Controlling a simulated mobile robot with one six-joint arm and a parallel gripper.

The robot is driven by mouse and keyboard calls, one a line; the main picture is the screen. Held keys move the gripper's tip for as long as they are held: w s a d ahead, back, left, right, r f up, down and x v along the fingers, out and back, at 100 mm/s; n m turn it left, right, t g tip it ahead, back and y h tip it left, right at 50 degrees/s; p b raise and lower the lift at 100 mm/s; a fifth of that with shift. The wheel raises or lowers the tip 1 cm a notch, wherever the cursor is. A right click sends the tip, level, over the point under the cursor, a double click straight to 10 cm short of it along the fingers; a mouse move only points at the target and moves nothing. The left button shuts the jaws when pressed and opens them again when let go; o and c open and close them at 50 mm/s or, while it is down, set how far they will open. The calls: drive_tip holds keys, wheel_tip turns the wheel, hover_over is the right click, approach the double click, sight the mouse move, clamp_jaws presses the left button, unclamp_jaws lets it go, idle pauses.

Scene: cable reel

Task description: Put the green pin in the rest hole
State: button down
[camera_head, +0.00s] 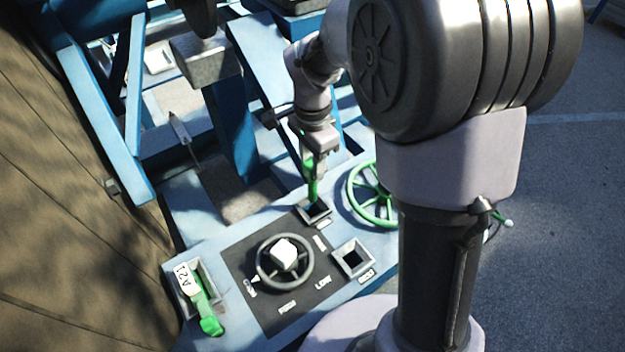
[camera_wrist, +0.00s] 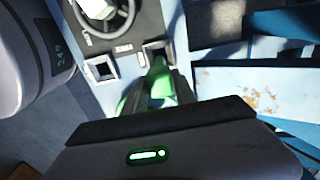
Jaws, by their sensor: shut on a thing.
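The green pin (camera_head: 311,184) hangs roughly upright from my gripper (camera_head: 317,165), which is shut on it. Its lower end is at the upper square hole (camera_head: 315,211) of the blue panel; I cannot tell whether the tip is inside it or just above. In the wrist view the pin (camera_wrist: 160,75) points from the jaws toward this same hole (camera_wrist: 154,46). A second square hole (camera_head: 353,259) with a small label sits lower right, and looks empty; it also shows in the wrist view (camera_wrist: 101,67). The labels are too small to read surely.
A dark dial plate with a round handwheel (camera_head: 285,262) lies between the holes and a green lever with a white A21 tag (camera_head: 186,278). A green spoked wheel (camera_head: 372,194) stands close right of the upper hole. Blue frame beams (camera_head: 230,125) rise behind.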

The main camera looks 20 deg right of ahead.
wheel_tip(320, 180, up, 5)
drive_tip(key=shift+r+p, duration=0.1)
drive_tip(key=shift+p, duration=0.4)
wheel_tip(320, 180, up, 10)
drive_tip(key=p, duration=0.8)
drive_tip(key=shift+r, duration=0.2)
idle(0.5)
